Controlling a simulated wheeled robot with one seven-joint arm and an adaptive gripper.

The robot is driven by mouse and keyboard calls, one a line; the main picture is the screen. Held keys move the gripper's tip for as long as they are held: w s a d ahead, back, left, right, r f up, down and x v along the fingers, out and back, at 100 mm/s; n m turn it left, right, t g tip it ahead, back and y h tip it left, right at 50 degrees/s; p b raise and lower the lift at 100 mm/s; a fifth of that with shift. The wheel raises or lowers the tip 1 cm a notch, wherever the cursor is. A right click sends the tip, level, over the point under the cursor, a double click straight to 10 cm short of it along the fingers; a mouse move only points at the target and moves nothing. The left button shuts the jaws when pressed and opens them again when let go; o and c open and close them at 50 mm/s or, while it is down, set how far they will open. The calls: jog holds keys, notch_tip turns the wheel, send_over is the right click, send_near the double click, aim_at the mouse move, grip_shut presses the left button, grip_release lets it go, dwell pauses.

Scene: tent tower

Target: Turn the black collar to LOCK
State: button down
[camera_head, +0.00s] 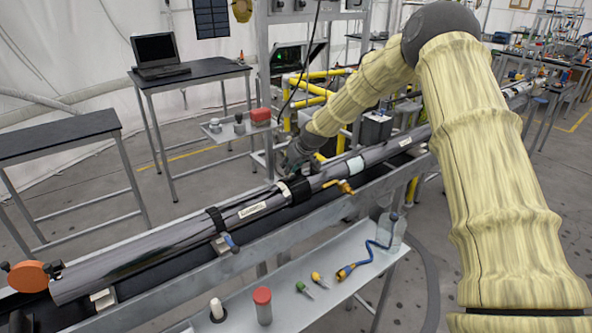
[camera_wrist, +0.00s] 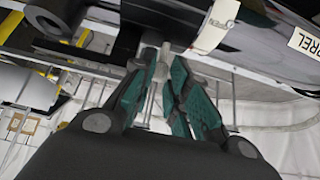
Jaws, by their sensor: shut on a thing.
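The black collar (camera_head: 298,190) is a dark ring around the long grey tube (camera_head: 150,252), beside a white band (camera_head: 283,191). My gripper (camera_head: 287,163) is at the far side of the tube, close to the collar, with its fingertips mostly hidden in the head view. The white band (camera_wrist: 217,27) shows to the right of the collar. I cannot read a LOCK mark in either view.
The tube lies along a metal rail. A yellow-handled valve (camera_head: 341,187) is just right of the collar, and a blue-handled clamp (camera_head: 229,241) is to the left.

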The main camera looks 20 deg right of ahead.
jog(key=shift+w+a+r, duration=0.1)
jog(key=shift+w+r, duration=0.05)
jog(key=shift+w, duration=0.35)
jog(key=shift+r+b, duration=0.2)
jog(key=shift+b, duration=0.15)
jog(key=shift+w+r, duration=0.2)
jog(key=c, duration=1.7)
grip_release()
jog(key=shift+w+a+f, duration=0.1)
jog(key=shift+o, duration=0.2)
jog(key=shift+w+a+f, duration=0.1)
jog(key=shift+f, duration=0.2)
jog(key=shift+s+d+r, duration=0.2)
jog(key=shift+s+d, duration=0.1)
jog(key=shift+s, duration=0.1)
jog(key=v, duration=1.1)
jog(key=shift+a+r, duration=0.15)
jog(key=shift+a, duration=0.05)
